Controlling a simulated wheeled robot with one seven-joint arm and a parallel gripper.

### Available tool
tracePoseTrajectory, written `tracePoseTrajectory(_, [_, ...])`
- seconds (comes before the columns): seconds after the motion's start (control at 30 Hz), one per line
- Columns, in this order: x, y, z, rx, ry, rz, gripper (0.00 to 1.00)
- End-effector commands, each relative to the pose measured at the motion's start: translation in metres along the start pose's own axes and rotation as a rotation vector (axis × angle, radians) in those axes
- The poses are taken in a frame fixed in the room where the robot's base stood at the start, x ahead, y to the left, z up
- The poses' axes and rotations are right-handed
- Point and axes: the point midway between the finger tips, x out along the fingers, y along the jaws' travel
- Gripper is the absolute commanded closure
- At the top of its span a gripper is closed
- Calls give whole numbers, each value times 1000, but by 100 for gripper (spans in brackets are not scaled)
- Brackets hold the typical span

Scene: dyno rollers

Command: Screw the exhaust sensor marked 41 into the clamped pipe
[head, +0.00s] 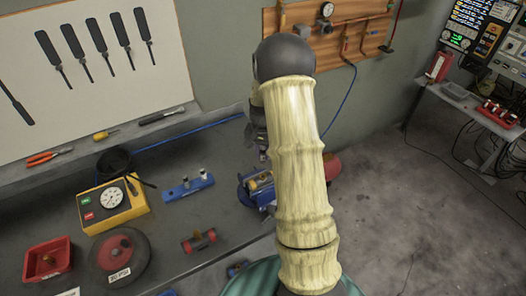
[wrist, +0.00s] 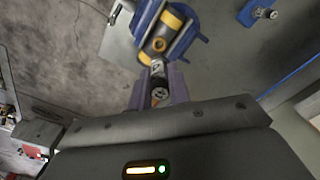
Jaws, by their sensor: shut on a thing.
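My gripper (wrist: 157,88) is shut on a small sensor (wrist: 157,72) with a white label and a dark end, held between the two purple fingers. The label's number is too small to read. The clamped pipe (wrist: 160,43), with yellow bands, lies in a blue clamp (wrist: 192,43) just beyond the fingertips. The sensor's far end lies at the pipe; I cannot tell whether it is threaded in. In the head view the clamp (head: 249,188) and pipe (head: 261,180) stand at the bench's right side, below my gripper (head: 262,153). My arm hides part of them.
A blue rack (head: 178,192) with small upright parts stands left of the clamp. A yellow gauge box (head: 100,215), a round roller (head: 115,255), a red tray (head: 45,262) and a red-ended cylinder (head: 199,240) lie on the bench. A blue cable (head: 190,135) runs along its back.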

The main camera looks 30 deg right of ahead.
Motion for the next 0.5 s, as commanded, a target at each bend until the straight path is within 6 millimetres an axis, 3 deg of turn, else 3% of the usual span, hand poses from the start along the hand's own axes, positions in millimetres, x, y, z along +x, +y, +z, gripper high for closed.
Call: tracePoseTrajectory(0.5, [43, 1, 0, 3, -1, 0, 100])
